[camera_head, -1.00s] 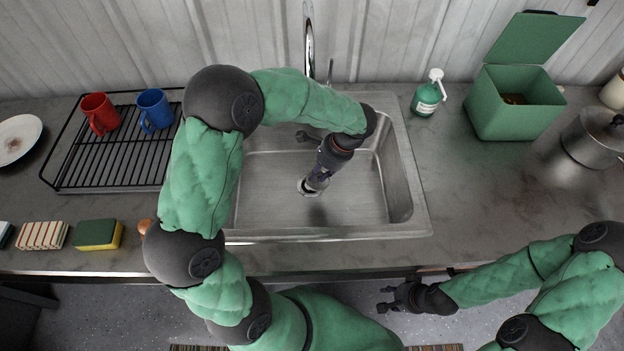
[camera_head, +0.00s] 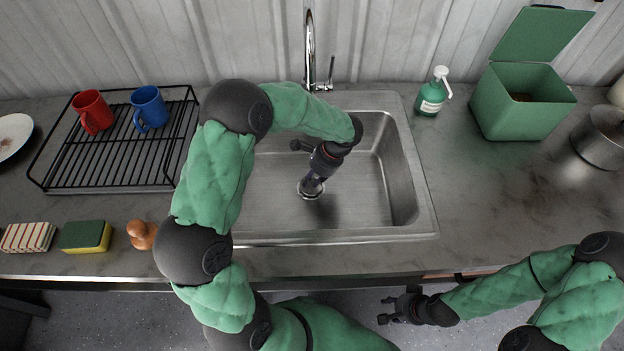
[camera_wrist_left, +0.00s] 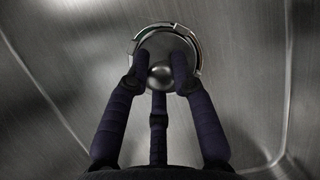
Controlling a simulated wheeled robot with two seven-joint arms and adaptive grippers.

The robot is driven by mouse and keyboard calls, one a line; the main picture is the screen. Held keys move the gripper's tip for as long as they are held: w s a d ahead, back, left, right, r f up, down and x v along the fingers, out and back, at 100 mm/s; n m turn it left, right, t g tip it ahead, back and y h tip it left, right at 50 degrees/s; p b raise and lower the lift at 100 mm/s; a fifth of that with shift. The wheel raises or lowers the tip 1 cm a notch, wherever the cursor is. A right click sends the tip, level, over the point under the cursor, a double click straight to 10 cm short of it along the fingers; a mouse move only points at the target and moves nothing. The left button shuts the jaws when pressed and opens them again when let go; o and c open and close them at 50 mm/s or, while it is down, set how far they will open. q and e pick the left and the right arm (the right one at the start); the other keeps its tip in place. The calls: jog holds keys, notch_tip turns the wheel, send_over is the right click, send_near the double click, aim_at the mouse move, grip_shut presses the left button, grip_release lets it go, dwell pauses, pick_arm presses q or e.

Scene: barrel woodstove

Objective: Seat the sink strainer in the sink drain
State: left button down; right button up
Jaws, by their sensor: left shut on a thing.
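My left gripper (camera_head: 312,187) reaches down into the steel sink (camera_head: 270,185). Its fingers (camera_wrist_left: 160,80) are shut on the round knob of the metal sink strainer (camera_wrist_left: 160,76). In the head view the strainer (camera_head: 311,194) shows as a small pale ring under the fingertips, low over the basin floor. In the left wrist view a bright curved rim, the drain (camera_wrist_left: 193,42), shows around the strainer's upper edge; the strainer sits within or just above it, and I cannot tell if it is fully down. My right gripper (camera_head: 388,309) is empty and open in front of the counter.
The faucet (camera_head: 309,50) stands behind the basin. A dish rack (camera_head: 85,165) with a red mug (camera_head: 92,110) and a blue mug (camera_head: 150,108) is left. A soap bottle (camera_head: 433,92) and green bin (camera_head: 515,105) stand right. A sponge (camera_head: 85,236) lies front left.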

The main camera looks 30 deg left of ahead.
pick_arm(q)
jog(key=c, duration=1.1)
grip_release()
jog(key=shift+f, duration=0.1)
jog(key=shift+o, duration=0.2)
jog(key=p+v, duration=0.5)
jog(key=v, duration=0.7)
jog(key=shift+r, duration=0.2)
jog(key=shift+a, duration=0.1)
